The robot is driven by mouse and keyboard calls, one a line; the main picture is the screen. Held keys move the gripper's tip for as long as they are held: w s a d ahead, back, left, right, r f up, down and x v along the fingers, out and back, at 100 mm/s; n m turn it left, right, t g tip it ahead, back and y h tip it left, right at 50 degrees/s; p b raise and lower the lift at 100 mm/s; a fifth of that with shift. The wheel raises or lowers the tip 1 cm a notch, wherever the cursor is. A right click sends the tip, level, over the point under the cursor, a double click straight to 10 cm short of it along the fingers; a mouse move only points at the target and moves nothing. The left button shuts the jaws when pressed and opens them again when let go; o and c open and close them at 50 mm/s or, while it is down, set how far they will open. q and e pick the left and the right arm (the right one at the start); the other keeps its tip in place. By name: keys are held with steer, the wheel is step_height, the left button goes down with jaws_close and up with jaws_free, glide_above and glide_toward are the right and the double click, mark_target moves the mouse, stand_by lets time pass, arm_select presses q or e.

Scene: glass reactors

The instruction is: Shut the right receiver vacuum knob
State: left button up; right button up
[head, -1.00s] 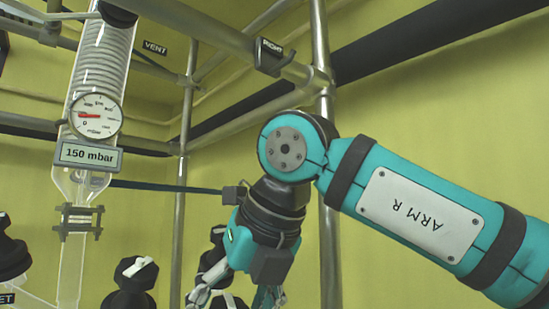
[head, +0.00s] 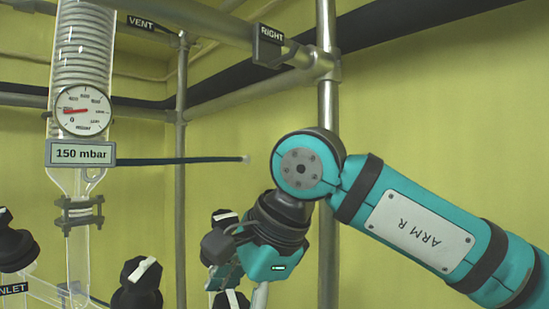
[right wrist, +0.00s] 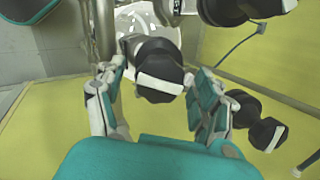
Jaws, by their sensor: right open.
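In the right wrist view a black knob with a white bar (right wrist: 160,78) sits between the two fingers of my right gripper (right wrist: 155,68). The fingers are spread, one on each side, with visible gaps; the bar lies roughly crosswise. In the head view my right gripper (head: 241,288) hangs below the teal wrist, among the knobs, its tips partly cut off. A black knob (head: 222,222) shows behind it and another (head: 231,300) shows at the bottom edge. No readable label marks which of these is the vacuum knob. My left gripper is not in view.
A RIGHT sign (head: 269,46) hangs on the upper rail. A gauge (head: 83,110) and 150 mbar display (head: 81,153) sit on the glass column at left. Other knobs (head: 138,285) stand near, including one (right wrist: 248,8) above the gripper. A vertical pipe (head: 328,230) passes behind my arm.

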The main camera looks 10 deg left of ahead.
mark_target(235, 303)
steer(key=n+p, duration=0.3)
steer(key=n, duration=0.2)
steer(key=n+h+p, duration=0.1)
steer(key=n+p, duration=0.3)
steer(key=n, duration=0.1)
steer(key=n+p, duration=0.3)
steer(key=n, duration=0.2)
steer(key=shift+r, duration=0.35)
steer(key=shift+n, duration=0.4)
steer(key=b+v, duration=0.2)
steer(key=v, duration=0.2)
steer(key=shift+d+r, duration=0.2)
steer(key=shift+r, duration=0.05)
steer(key=b+v, duration=0.1)
steer(key=v, duration=1.1)
steer(key=shift+a+b, duration=0.3)
steer(key=shift+r, duration=0.1)
